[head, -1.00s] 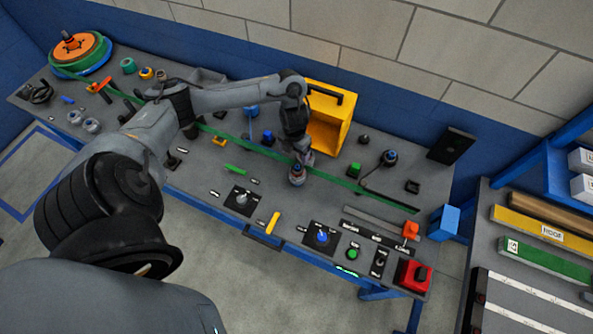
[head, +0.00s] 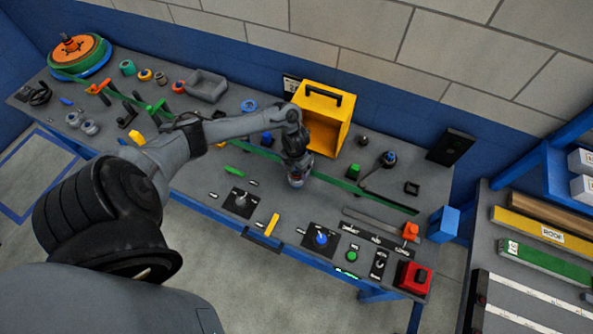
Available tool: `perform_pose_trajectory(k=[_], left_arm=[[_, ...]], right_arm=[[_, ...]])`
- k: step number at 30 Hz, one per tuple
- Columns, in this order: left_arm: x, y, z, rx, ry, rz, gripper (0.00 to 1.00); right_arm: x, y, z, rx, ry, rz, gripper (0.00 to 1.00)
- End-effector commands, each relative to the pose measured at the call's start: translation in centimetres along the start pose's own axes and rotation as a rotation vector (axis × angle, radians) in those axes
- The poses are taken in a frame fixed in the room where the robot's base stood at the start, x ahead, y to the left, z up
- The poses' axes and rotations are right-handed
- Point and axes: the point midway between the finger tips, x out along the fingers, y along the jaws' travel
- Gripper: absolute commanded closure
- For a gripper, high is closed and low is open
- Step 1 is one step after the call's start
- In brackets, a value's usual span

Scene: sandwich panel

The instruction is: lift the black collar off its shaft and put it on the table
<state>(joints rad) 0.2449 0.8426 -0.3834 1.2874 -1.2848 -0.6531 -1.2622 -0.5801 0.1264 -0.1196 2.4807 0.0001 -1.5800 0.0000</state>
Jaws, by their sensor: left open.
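My left gripper (head: 297,183) points down over the middle of the bench, in front of the yellow box. Its jaws are open, and they are small and partly hidden by the wrist. I see nothing held in them. I cannot clearly pick out the black collar on its shaft. A small dark upright piece (head: 363,141) stands right of the yellow box and may be it, or the collar may be hidden under my gripper. My right gripper is not in view.
The yellow box (head: 342,101) stands open behind my left gripper. A green strip (head: 340,181) runs along the bench. A blue knob panel (head: 320,239), a red button box (head: 413,277) and an upright black plate (head: 451,147) lie to the right. Bare table (head: 205,178) shows left of the gripper.

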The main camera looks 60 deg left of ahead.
Motion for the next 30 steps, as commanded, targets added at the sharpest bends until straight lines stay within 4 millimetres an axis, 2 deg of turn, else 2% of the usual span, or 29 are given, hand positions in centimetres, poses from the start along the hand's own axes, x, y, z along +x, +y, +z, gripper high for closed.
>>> perform_pose_trajectory(k=[7, 19, 30], left_arm=[[0.11, -0.02, 0.01, 0.000, -0.001, 0.000, 0.20], [0.08, -0.02, 0.03, 0.000, -0.001, 0.000, 0.81], [-0.27, 0.00, 0.09, 0.000, -0.002, -0.001, 0.82]], right_arm=[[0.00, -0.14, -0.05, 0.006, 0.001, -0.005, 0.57], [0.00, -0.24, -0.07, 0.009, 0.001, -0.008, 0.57], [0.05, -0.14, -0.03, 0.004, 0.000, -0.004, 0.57]])
